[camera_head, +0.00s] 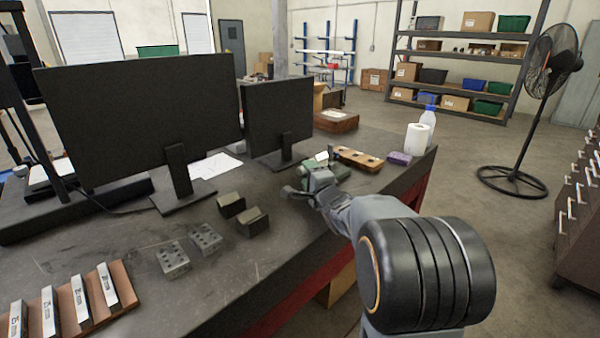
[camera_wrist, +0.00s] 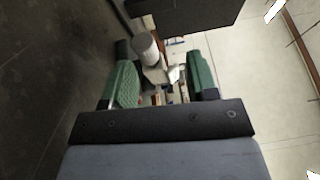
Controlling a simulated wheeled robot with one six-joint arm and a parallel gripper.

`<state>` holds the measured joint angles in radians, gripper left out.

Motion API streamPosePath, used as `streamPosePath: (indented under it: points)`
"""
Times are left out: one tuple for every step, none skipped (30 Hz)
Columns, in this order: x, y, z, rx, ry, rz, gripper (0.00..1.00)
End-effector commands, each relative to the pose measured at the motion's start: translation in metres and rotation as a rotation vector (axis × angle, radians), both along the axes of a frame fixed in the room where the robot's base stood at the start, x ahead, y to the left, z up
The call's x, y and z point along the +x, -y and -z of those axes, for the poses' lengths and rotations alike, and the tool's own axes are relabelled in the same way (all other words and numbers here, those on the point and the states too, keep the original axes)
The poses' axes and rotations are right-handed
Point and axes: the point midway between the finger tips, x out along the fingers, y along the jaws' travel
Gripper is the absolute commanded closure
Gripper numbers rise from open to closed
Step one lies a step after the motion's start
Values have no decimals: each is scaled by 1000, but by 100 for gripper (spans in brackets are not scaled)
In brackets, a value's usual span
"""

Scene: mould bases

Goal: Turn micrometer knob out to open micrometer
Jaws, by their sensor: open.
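My gripper (camera_head: 318,181) is at the end of my arm, low over the right part of the workbench. In the wrist view its two green-padded fingers (camera_wrist: 163,72) stand apart, so it is open. A light grey cylinder (camera_wrist: 145,48), which looks like the micrometer knob, shows near the left fingertip, with pale metal parts between the fingers. I see no finger closed on it, and contact cannot be told.
The dark workbench (camera_head: 110,240) carries two monitors (camera_head: 150,120) on the left. A wooden block with holes (camera_head: 358,158), a purple box (camera_head: 399,158), a white roll (camera_head: 416,139) and a bottle (camera_head: 428,118) stand beyond my gripper. Metal blocks (camera_head: 205,237) lie nearer.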

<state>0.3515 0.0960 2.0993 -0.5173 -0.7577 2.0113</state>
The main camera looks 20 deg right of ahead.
Motion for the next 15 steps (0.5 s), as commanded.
streamPosePath:
  points:
    - [0,0,15,1,-4,0,46]
    - [0,0,21,1,-4,0,46]
    - [4,0,23,0,-1,0,46]
    - [12,0,19,-1,2,-1,46]
    - [18,0,18,-2,1,-2,46]
    - [26,-1,18,-2,0,-2,46]
    - [31,0,18,-2,-1,-1,46]
    - [35,0,17,-3,0,-1,46]
    - [42,0,17,-3,0,0,46]
    - [46,0,17,-2,-1,0,46]
    - [50,0,16,-2,0,0,46]
    - [55,0,16,-2,-1,0,46]
    - [58,0,15,-2,1,0,46]
    - [61,0,15,-2,0,0,46]
    - [64,0,15,-2,0,0,46]
